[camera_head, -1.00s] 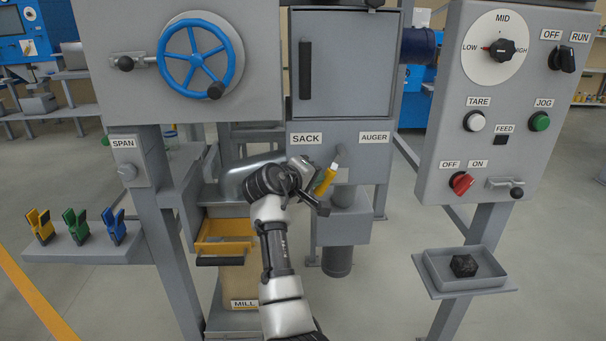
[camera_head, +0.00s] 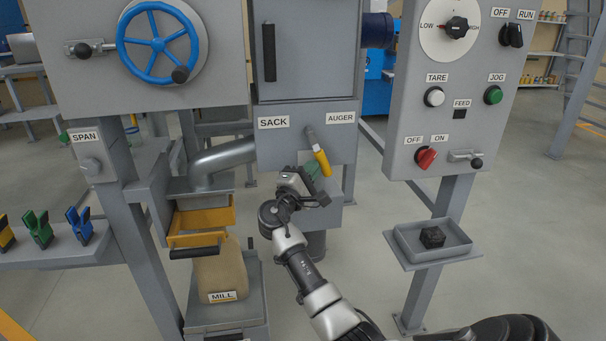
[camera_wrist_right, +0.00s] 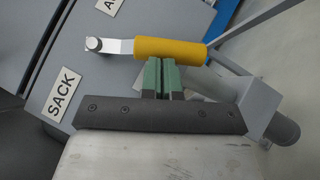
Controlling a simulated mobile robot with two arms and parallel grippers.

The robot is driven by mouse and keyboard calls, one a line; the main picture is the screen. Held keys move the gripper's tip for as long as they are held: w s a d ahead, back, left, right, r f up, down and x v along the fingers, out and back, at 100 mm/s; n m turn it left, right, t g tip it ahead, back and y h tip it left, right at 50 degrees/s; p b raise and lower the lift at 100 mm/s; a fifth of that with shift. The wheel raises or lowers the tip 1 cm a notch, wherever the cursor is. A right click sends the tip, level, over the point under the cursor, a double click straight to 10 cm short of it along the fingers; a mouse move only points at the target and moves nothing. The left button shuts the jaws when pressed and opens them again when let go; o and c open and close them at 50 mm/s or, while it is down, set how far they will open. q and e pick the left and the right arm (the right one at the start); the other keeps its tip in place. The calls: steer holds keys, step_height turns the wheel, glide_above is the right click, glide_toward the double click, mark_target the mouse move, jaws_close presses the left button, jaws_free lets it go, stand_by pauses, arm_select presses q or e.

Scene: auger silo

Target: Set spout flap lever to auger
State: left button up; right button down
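The spout flap lever has a grey arm and a yellow handle (camera_head: 322,162). It hangs from a pivot on the grey panel between the SACK label (camera_head: 273,122) and the AUGER label (camera_head: 340,118), tilted down and right, towards the AUGER side. My right gripper (camera_head: 311,175) is just below and left of the handle. In the right wrist view, its green fingers (camera_wrist_right: 161,65) are together, tips at the side of the yellow handle (camera_wrist_right: 170,49). The handle lies across the tips, not between them; I cannot tell if they touch. My left gripper is not in view.
A control box (camera_head: 455,100) with knobs and buttons stands to the right, above a small tray (camera_head: 405,245) holding a dark lump. A sloping metal pipe (camera_head: 222,157) and a yellow drawer (camera_head: 200,218) are left of my gripper. A blue handwheel (camera_head: 128,40) is upper left.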

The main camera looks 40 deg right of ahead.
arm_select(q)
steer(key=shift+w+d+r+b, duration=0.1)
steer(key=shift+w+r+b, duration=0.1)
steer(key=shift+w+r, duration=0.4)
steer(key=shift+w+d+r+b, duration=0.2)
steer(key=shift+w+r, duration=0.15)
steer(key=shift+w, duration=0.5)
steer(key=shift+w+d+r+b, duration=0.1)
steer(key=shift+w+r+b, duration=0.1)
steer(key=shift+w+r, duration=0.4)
arm_select(e)
steer(key=shift+s+d+r+n+t+h, duration=0.1)
steer(key=shift+s+d+n+t+h, duration=0.15)
steer(key=shift+d+n+t, duration=0.35)
steer(key=shift+s+d+r+n+t+h, duration=0.15)
steer(key=shift+n+t+h, duration=0.2)
steer(key=shift+n, duration=0.45)
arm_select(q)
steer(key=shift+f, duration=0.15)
arm_select(e)
steer(key=shift+f, duration=0.1)
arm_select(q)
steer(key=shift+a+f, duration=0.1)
arm_select(e)
steer(key=shift+f, duration=0.1)
